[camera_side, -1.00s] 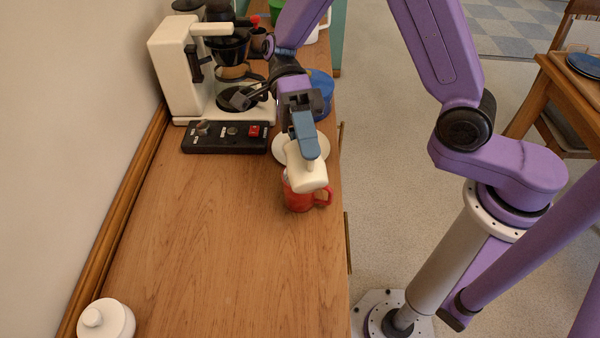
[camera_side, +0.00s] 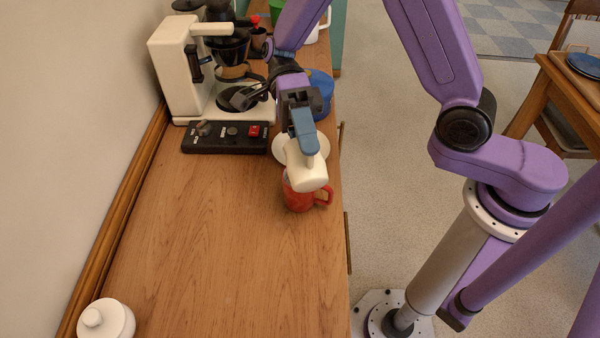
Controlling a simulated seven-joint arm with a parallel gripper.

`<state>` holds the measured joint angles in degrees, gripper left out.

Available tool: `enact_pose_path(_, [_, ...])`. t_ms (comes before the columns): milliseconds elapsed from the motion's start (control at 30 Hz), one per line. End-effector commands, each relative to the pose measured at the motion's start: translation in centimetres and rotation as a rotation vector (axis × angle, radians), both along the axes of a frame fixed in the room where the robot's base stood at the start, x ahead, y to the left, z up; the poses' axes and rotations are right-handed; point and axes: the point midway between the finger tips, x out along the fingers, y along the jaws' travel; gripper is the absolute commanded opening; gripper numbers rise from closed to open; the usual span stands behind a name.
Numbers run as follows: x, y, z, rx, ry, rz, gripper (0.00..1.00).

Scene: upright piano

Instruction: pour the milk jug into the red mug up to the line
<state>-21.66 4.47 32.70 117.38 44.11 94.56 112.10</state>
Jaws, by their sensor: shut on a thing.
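The red mug (camera_side: 300,199) stands upright on the wooden counter near its right edge, its handle to the right. The white milk jug (camera_side: 307,175) is tilted over the mug and hides most of its opening. My gripper (camera_side: 305,145) is shut on the jug and holds it from behind and above. The inside of the mug, its line and any milk flow are hidden from this side.
A white saucer (camera_side: 283,152) lies just behind the jug. The coffee machine (camera_side: 178,75), a black control box (camera_side: 225,138) and a blue round container (camera_side: 322,88) stand behind. A white lidded pot (camera_side: 107,319) is at front left. The front counter (camera_side: 215,250) is clear.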

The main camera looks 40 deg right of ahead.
Motion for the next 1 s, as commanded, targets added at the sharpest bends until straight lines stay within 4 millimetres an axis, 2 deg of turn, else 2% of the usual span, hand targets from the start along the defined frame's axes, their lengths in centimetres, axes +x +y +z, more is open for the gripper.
enact_pose_path(1000, [0.22, -0.13, 0.26, 0.031, 0.055, -0.001, 0.0])
